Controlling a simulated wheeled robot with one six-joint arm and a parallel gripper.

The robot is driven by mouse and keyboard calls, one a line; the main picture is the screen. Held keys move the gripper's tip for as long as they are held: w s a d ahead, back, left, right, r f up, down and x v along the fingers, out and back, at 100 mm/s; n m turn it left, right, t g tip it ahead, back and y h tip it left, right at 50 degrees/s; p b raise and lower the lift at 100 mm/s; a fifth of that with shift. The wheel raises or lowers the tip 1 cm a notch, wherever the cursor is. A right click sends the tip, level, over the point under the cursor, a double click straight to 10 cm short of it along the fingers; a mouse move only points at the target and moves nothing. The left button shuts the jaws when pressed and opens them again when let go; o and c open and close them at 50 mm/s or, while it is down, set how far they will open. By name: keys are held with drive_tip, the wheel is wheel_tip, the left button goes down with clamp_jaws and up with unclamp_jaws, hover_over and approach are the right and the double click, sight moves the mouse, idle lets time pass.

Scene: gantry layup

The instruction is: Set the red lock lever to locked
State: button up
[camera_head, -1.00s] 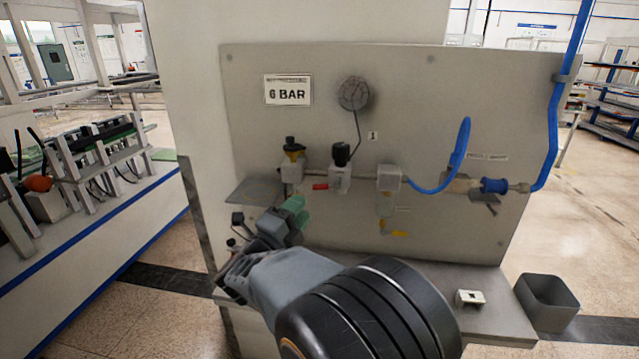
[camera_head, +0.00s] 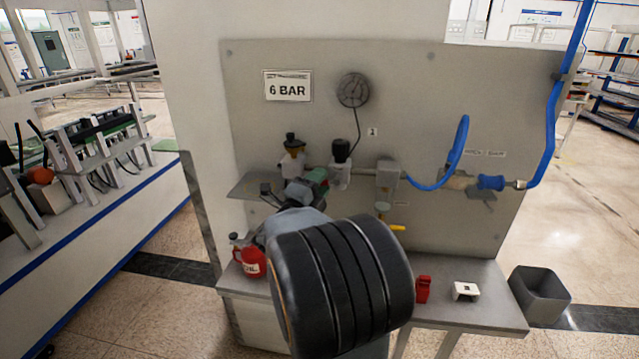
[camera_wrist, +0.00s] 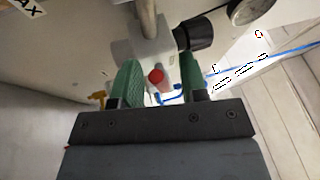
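The red lock lever (camera_wrist: 157,77) shows in the wrist view as a short red handle seen nearly end-on, below the pale valve block (camera_wrist: 150,48) with the black knob (camera_wrist: 195,35). In the head view the same valve block (camera_head: 340,172) is on the panel, and the lever is hidden behind my gripper. My gripper (camera_wrist: 160,75) is open, with one green finger on each side of the lever. I see a gap on both sides and cannot tell how deep the lever sits between them. In the head view my gripper (camera_head: 317,178) is close to the block.
A gauge (camera_head: 353,90) is above. A red can (camera_head: 250,262), red padlock-like piece (camera_head: 423,289) and white piece (camera_head: 465,291) rest on the bench below.

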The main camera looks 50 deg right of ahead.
clamp_jaws()
drive_tip(key=shift+f, duration=0.1)
drive_tip(key=shift+s+d+f+n+t+y+b, duration=0.5)
drive_tip(key=shift+n+t+b, duration=1.65)
drive_tip(key=shift+n+b, duration=2)
drive_tip(key=shift+s+d+f+n+t+y+b, duration=0.2)
drive_tip(key=shift+s+f+n+t+y+b, duration=0.6)
drive_tip(key=shift+n+t+b, duration=2.3)
drive_tip(key=shift+s+d+f+n+t+y+b, duration=0.45)
drive_tip(key=shift+n+t+y+b, duration=0.55)
drive_tip(key=shift+n+b, duration=4.1)
drive_tip(key=shift+b, duration=0.3)
